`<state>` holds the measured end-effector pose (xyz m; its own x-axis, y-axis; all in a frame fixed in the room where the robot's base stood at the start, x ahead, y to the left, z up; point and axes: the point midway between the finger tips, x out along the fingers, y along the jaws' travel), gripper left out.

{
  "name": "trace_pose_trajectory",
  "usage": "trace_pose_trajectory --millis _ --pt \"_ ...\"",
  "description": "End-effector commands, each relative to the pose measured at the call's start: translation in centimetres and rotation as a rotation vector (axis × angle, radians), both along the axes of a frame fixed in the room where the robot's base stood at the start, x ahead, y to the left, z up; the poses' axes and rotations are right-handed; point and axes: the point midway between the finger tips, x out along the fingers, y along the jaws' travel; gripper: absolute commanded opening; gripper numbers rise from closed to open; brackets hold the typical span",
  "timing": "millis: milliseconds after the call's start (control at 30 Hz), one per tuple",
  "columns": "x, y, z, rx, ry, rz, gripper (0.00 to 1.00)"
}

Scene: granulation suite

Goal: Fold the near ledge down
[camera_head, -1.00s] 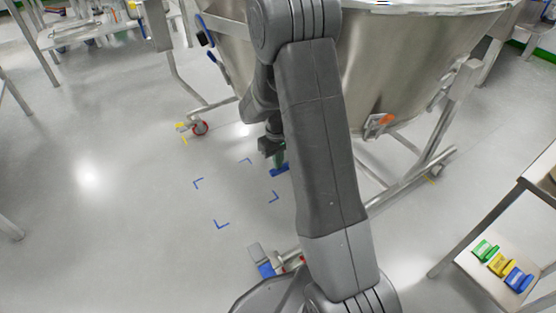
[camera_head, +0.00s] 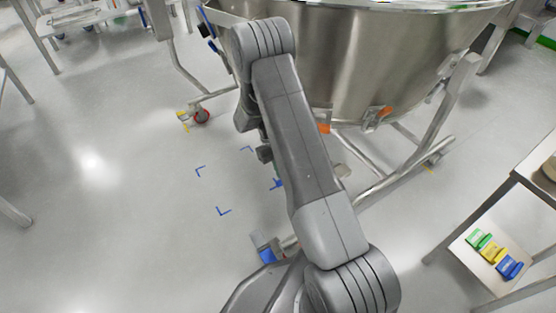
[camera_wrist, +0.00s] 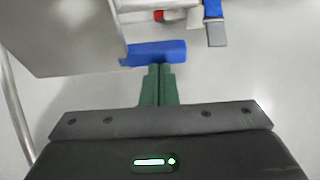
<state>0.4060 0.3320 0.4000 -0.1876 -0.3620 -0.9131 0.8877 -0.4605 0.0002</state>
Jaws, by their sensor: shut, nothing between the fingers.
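My gripper (camera_wrist: 160,75) has green fingers, shut together and empty. In the wrist view their tips are at the lower edge of a blue bar (camera_wrist: 153,52); I cannot tell whether they touch it. A flat metal panel (camera_wrist: 75,35) lies just behind and left of the bar, and seems joined to it. This may be the near ledge, but I cannot tell for sure, nor its fold angle. In the head view only the dark side of my gripper (camera_head: 265,154) shows beside my arm, and the fingertips are mostly hidden.
A large steel vessel (camera_head: 380,60) on a tubular wheeled frame stands ahead. A red-wheeled caster (camera_head: 201,117) is at left, a blue-and-grey caster part (camera_head: 265,248) nearer. Blue corner marks (camera_head: 223,211) lie on open floor. A shelf (camera_head: 465,245) with coloured items is at right.

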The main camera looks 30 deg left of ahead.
Motion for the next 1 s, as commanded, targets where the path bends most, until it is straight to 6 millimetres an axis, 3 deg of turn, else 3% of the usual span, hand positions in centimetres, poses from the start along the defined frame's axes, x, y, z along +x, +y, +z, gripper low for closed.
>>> trace_pose_trajectory --millis 200,533,1000 --pt "-0.6 -1.2 -2.9 -0.185 0.097 0.001 0.0" --pt "-2.0 -3.8 -6.1 -0.463 0.24 0.0 0.0" --pt "-3.8 -7.2 -7.8 -0.465 0.241 0.0 0.0"
